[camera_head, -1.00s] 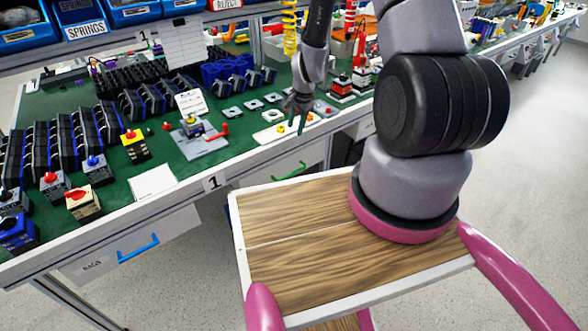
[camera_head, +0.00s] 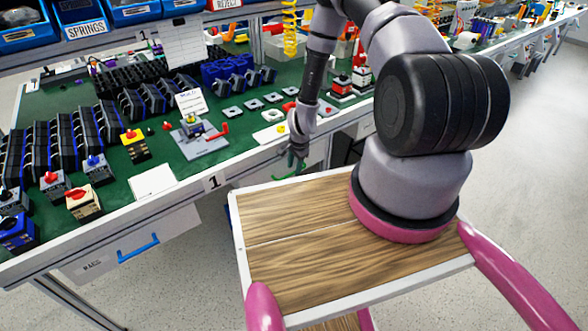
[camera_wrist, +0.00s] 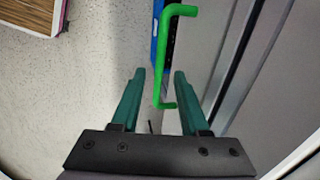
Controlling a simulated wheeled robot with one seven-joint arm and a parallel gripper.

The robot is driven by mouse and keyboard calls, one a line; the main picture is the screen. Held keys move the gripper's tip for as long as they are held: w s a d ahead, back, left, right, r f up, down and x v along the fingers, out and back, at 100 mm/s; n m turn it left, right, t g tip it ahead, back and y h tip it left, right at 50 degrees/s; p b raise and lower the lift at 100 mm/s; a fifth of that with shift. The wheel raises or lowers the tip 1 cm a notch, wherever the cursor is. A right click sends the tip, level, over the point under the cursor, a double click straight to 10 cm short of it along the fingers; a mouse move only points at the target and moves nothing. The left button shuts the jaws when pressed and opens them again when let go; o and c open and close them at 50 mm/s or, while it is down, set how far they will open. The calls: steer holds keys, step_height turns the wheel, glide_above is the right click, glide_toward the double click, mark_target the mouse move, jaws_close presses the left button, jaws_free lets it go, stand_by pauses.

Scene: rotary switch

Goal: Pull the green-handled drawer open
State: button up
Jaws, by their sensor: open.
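The green handle (camera_wrist: 178,58) is a bar on the front of a drawer under the bench; in the wrist view it runs down the picture. Its lower end lies between the finger tips of my gripper (camera_wrist: 157,75), and I cannot tell how deep it sits between them. My gripper is open, with one green finger on each side of the handle and no clear contact. In the head view my gripper (camera_head: 295,158) is at the bench's front edge, just above the green handle (camera_head: 289,172). The drawer front is mostly hidden there by my gripper and my wooden-topped base.
A drawer with a blue handle (camera_head: 138,249) is to the left under the same bench. The green bench top (camera_head: 110,180) carries several switch boxes, black bins and a grey fixture (camera_head: 200,138). Open floor (camera_head: 190,290) lies in front of the bench.

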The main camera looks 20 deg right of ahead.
steer(key=shift+w+f, duration=0.1)
steer(key=shift+f, duration=0.5)
jaws_close()
stand_by(1.1)
